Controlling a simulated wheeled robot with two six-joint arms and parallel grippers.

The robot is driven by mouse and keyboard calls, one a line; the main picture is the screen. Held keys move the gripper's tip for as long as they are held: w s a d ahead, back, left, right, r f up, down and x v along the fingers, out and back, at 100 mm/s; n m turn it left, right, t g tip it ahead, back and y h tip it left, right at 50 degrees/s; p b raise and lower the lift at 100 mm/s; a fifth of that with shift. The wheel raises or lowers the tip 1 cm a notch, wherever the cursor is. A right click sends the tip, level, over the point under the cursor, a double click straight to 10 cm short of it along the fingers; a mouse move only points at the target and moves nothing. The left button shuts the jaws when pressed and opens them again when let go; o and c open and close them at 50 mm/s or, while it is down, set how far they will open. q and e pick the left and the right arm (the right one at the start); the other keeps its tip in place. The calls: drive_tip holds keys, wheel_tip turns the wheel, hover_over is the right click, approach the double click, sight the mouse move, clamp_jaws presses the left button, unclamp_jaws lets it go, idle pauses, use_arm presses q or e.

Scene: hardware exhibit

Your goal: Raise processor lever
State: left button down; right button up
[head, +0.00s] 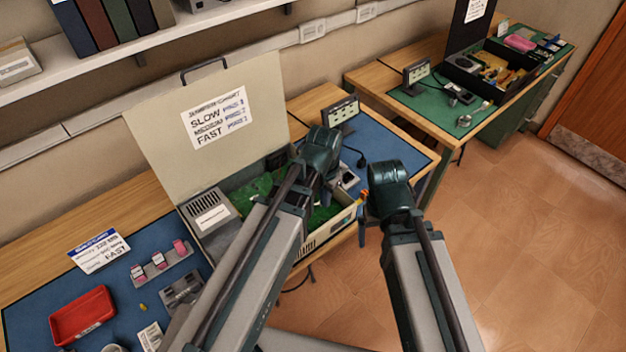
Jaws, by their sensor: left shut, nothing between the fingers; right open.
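An open computer case (217,247) stands on the blue mat, its cream lid raised at the back. A green circuit board (252,190) lies inside it. The processor lever cannot be made out; my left arm covers the middle of the case. My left gripper (318,178) is over the right part of the case, shut and empty, its fingertips mostly hidden by its own wrist. My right gripper (363,218) is open, at the outer right side of the case, near its front corner. I cannot tell whether it touches the case.
On the blue mat left of the case are a red tray (82,315), a holder with pink-labelled items (162,263), a grey block (183,290) and a card (98,250). A small display (341,110) stands behind right. Another bench (392,84) is at right; open floor lies before it.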

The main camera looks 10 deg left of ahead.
use_arm(q)
drive_tip(key=w+a+r+m+t+h+p, duration=0.1)
drive_tip(key=w+a+r+p, duration=0.1)
drive_tip(key=w+a, duration=0.3)
drive_tip(key=w+r, duration=0.1)
drive_tip(key=w, duration=0.1)
drive_tip(key=shift+w+a+r+m, duration=0.35)
drive_tip(key=shift+a+m, duration=0.05)
use_arm(e)
wheel_tip(320, 180, up, 3)
drive_tip(key=shift+r, duration=0.1)
use_arm(q)
drive_tip(key=shift+f, duration=0.1)
drive_tip(key=f+b, duration=0.3)
drive_tip(key=w+d+f+b, duration=0.1)
drive_tip(key=f+b, duration=0.6)
drive_tip(key=shift+w+d+f+b, duration=0.2)
drive_tip(key=shift+w+f+b, duration=0.15)
drive_tip(key=shift+f, duration=0.05)
drive_tip(key=shift+s+a+f+b, duration=0.5)
drive_tip(key=shift+s+f+b, duration=0.2)
drive_tip(key=shift+f+b, duration=0.15)
drive_tip(key=shift+s+a+f+b, duration=0.2)
drive_tip(key=shift+f+b, duration=0.1)
use_arm(e)
wheel_tip(320, 180, down, 13)
use_arm(q)
drive_tip(key=shift+s, duration=0.1)
use_arm(e)
drive_tip(key=shift+f, duration=0.2)
